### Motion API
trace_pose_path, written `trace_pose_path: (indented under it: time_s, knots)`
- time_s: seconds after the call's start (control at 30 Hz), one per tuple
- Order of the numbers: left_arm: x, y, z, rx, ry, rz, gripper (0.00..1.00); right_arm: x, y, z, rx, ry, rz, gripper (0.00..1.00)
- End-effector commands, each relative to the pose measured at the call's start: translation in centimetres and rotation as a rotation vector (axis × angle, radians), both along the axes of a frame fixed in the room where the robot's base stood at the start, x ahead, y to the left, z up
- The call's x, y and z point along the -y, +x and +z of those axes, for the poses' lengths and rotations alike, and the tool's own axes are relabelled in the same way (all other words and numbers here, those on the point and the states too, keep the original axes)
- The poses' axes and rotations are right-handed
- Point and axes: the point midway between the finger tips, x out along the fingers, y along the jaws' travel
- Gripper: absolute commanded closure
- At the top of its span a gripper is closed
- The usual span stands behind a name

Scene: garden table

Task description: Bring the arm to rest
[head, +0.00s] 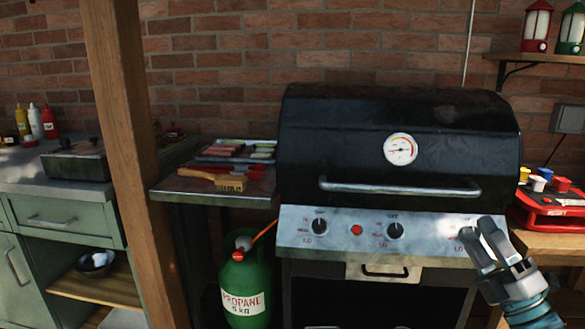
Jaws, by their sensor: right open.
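My right gripper (481,241) is in the head view at the lower right, in front of the control panel of a black grill (345,140). Its fingers are apart with nothing between them, and they cover part of the panel's right end. I cannot tell whether the fingertips touch the panel. The grill's lid is closed, with a long metal handle (400,187) and a round gauge (401,149). My left gripper is not in view.
A side shelf (170,186) left of the grill holds a wooden-handled brush (229,183) and a tray of food. A green propane tank (243,290) stands below. A wooden post (130,130) rises at left. A red appliance (545,205) with small cups sits at right.

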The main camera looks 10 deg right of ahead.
Motion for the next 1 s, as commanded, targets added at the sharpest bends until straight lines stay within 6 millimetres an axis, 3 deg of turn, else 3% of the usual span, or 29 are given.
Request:
trace_pose_path:
  time_s: [0.03,0.1,0.27,0.37,0.47,0.57,0.67,0.7,0.8,0.9,1.0]
  knots:
    - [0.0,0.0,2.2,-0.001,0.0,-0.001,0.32,-0.9,0.8,1.0,-0.022,0.022,0.026,0.52]
    - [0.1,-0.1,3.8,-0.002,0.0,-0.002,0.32,-2.0,1.7,0.9,-0.055,0.056,0.056,0.52]
    - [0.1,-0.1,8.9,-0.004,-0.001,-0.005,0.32,-5.7,4.6,-0.4,-0.21,0.177,0.123,0.52]
    - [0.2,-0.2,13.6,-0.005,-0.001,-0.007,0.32,-9.7,6.5,-3.3,-0.444,0.336,0.183,0.52]
    - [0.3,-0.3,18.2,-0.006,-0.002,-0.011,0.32,-14.8,6.5,-8.8,-0.788,0.556,0.225,0.52]
    - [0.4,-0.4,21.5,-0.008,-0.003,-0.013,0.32,-19.6,3.1,-15.5,-1.17,0.802,0.205,0.52]
    - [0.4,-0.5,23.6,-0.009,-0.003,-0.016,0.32,-23.0,-2.6,-21.3,-1.519,1.048,0.099,0.52]
    - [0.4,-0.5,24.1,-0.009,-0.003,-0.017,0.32,-23.9,-5.3,-23.3,-1.644,1.149,0.028,0.52]
    - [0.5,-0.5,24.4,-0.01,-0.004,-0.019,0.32,-25.1,-12.2,-27.4,-1.891,1.408,-0.205,0.52]
    - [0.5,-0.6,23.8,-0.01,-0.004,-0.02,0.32,-25.0,-18.0,-29.7,-2.018,1.687,-0.503,0.52]
    - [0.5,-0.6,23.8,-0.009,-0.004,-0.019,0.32,-25.0,-21.2,-30.0,-2.029,1.92,-0.755,0.52]
